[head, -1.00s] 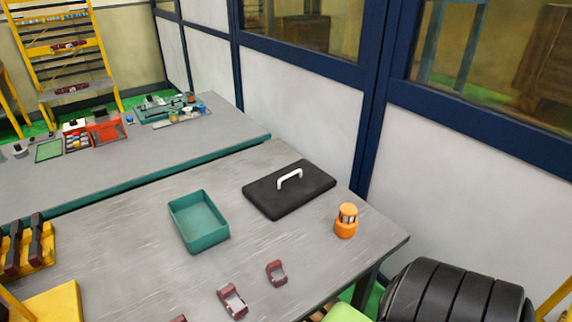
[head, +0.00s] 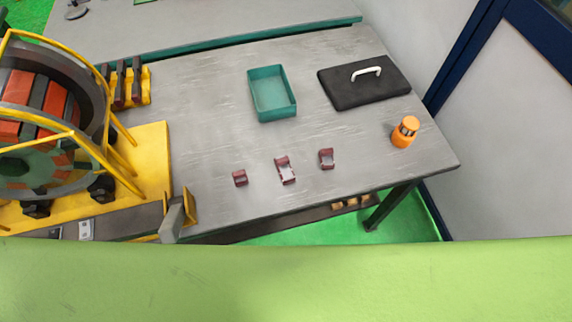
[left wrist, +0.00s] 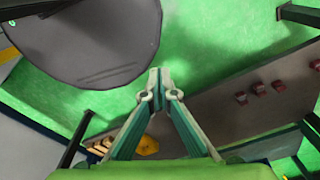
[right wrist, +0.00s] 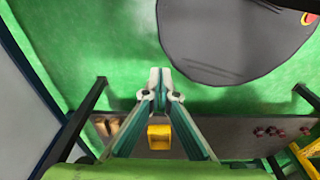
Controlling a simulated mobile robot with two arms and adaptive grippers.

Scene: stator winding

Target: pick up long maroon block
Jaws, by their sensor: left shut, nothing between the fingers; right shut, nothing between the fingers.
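Three maroon blocks lie in a row on the grey table in the head view. The middle one (head: 286,170) looks the longest. A shorter maroon block (head: 240,178) lies to its left and another (head: 326,158) to its right. Several small maroon pieces also show far off in the left wrist view (left wrist: 258,88) and the right wrist view (right wrist: 270,131); I cannot tell which is which there. My left gripper (left wrist: 156,76) is shut and empty, apart from the blocks. My right gripper (right wrist: 160,77) is shut and empty, also apart from them. Neither gripper shows in the head view.
A teal tray (head: 291,112), a black lid with a white handle (head: 350,93) and an orange lamp-like object (head: 404,133) stand on the table (head: 215,105). A large stator in a yellow frame (head: 150,160) is at the left. Free tabletop surrounds the blocks.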

